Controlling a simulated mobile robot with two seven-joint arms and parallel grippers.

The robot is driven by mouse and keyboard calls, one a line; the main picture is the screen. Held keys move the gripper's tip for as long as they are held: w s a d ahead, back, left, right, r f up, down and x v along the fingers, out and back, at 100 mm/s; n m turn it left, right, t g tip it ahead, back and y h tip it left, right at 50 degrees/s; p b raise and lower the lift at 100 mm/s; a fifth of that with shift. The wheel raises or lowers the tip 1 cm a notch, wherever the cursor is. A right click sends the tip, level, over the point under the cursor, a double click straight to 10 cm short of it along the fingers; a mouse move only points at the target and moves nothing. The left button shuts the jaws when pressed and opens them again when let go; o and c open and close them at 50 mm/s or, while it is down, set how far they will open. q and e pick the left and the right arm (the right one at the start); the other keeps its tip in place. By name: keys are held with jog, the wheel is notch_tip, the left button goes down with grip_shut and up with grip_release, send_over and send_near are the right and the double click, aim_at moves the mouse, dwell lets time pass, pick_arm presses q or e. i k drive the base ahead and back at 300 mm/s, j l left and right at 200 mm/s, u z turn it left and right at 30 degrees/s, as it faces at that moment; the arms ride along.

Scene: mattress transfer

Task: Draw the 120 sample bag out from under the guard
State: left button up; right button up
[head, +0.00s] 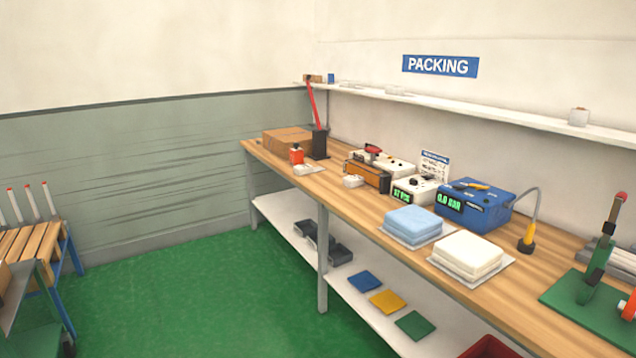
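Neither of my grippers shows in the head view. I cannot make out a bag marked 120 or anything surely a guard. An orange and black device (367,178) with a red-handled part stands on the wooden packing bench (318,192), in front of a white machine (398,167). A small white item (353,181) lies at its left end; I cannot tell if it is a bag. Another small pale item (308,169) lies farther left, by a red-orange bottle (296,154).
A blue box reading 0.0 BAR (474,206), a blue stack (413,221) and a white stack (468,253) occupy the bench. A green plate (590,312) with a lever tool is at right. A slatted wooden rack (30,243) stands left. The green floor (190,300) between is clear.

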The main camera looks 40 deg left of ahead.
aim_at(355, 180)
jog(key=u, duration=1.15)
jog(key=i+z, duration=0.1)
jog(key=z, duration=0.25)
jog(key=i+j+z, duration=0.1)
jog(key=z, duration=0.3)
jog(key=i+j+z, duration=0.3)
jog(key=j, duration=0.25)
jog(key=i+j+z, duration=0.2)
jog(key=j, duration=0.15)
jog(key=i+j, duration=0.15)
jog(key=j, duration=0.2)
jog(key=i+j+z, duration=0.1)
jog(key=j, duration=0.25)
jog(key=i+j, duration=0.15)
jog(key=j, duration=0.2)
jog(key=i+j+z, duration=0.1)
jog(key=j, duration=0.25)
jog(key=i+j, duration=0.2)
jog(key=j, duration=0.15)
jog(key=z, duration=0.05)
